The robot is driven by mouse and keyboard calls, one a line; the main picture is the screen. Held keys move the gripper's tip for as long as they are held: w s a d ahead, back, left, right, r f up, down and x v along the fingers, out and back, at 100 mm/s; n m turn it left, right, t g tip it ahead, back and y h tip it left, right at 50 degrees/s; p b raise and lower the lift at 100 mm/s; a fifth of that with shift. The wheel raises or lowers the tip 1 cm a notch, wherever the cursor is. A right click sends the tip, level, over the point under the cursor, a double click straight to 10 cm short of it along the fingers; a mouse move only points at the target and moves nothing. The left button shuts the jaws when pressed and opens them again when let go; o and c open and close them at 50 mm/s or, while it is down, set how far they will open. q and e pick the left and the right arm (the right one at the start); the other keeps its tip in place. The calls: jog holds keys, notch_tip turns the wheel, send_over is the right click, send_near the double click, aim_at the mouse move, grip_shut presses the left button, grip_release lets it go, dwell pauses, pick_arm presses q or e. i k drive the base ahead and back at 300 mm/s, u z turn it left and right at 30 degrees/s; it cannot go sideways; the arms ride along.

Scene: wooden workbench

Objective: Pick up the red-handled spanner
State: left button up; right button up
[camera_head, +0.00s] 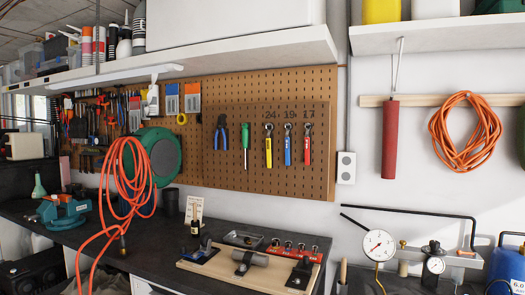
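The red-handled spanner (307,145) hangs upright on the brown pegboard panel (221,168), under the number 17. It is the rightmost of three spanners. A blue-handled spanner (288,145) hangs just left of it under 19, and a yellow-handled spanner (268,147) hangs further left under 24. Neither of my grippers is in the camera_head view.
Blue pliers (221,134) and a green screwdriver (245,146) hang left of the spanners. Below stands a dark workbench (150,235) with a wooden board (232,281) of parts. An orange hose (120,190) hangs at left. A white shelf (240,60) juts out above.

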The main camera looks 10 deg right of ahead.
aim_at(307, 139)
jog(key=u, duration=1.35)
jog(key=i, duration=1.4)
jog(key=z, duration=0.65)
